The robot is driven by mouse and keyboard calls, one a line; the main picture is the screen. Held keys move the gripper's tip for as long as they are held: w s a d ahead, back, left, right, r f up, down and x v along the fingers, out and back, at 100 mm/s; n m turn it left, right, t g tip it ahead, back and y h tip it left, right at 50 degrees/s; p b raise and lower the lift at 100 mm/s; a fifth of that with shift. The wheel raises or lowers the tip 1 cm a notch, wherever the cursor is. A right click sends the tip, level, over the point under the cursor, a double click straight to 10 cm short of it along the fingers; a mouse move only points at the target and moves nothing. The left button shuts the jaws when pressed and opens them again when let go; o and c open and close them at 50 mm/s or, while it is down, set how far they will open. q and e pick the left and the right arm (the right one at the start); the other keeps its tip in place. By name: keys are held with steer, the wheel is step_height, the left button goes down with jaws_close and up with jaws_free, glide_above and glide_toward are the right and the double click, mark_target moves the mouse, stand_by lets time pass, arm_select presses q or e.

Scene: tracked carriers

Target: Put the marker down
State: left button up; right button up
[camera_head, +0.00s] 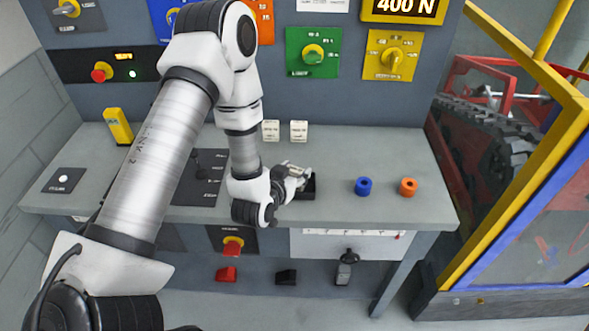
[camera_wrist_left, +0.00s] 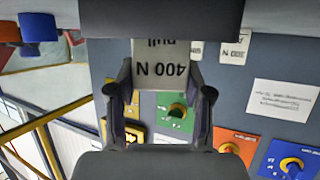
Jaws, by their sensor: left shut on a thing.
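The marker (camera_wrist_left: 162,66) is a pale card lettered "400 N" and "pull", upside down in the left wrist view. It sits between the fingers of my left gripper (camera_head: 300,178), which is shut on it. The fingers hide much of the marker and part of the tray there. I cannot tell whether the marker touches the tray. My right gripper is not in view.
Two pale cards (camera_head: 299,131) stand at the back of the desk (camera_head: 420,207). A panel with dials and a "400 N" display (camera_head: 405,7) rises behind. A yellow-framed enclosure (camera_head: 520,190) stands at right.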

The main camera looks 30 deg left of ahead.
arm_select(q)
steer(key=shift+s, duration=0.1)
steer(key=o, duration=0.7)
steer(key=shift+f, duration=0.1)
steer(key=o, duration=0.5)
steer(key=shift+c, duration=0.2)
